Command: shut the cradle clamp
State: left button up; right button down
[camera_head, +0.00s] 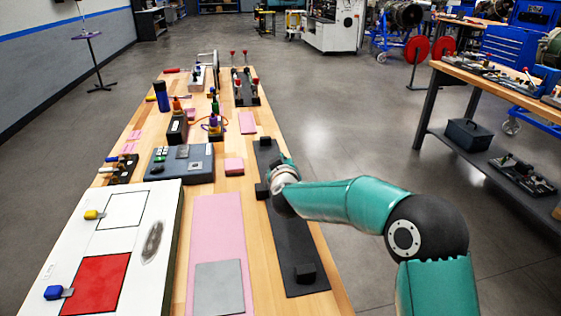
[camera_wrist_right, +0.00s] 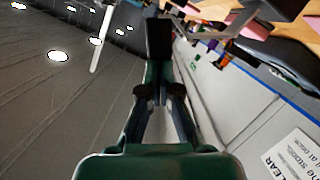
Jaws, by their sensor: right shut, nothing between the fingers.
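My right arm reaches in from the right in the head view, and its gripper (camera_head: 280,168) is over the black strip plate (camera_head: 293,232) on the bench. The wrist mostly hides the fingers there. In the right wrist view the gripper (camera_wrist_right: 158,42) is shut and empty, pointing away from the camera. A black fixture with several red-tipped upright levers (camera_head: 245,87) stands at the far end of the bench, apart from the gripper. I cannot tell for certain whether it is the cradle clamp or whether its levers are shut. My left gripper is not in view.
Left of the strip lie a pink mat (camera_head: 216,215) with a grey plate (camera_head: 219,288), a dark box (camera_head: 180,165) and a white board (camera_head: 120,211). A blue bottle (camera_head: 162,96) stands farther back.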

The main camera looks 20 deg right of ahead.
jog(key=shift+s+d+f+m+y+b, duration=0.1)
jog(key=shift+d+f+m+y+b, duration=0.35)
jog(key=shift+d+m+b, duration=0.3)
jog(key=shift+d, duration=0.1)
jog(key=s+a+r+p, duration=0.2)
jog(key=s+r, duration=0.4)
jog(key=s, duration=0.3)
jog(key=shift+s+a+p, duration=0.25)
jog(key=shift+a+p, duration=0.1)
jog(key=shift+p, duration=0.15)
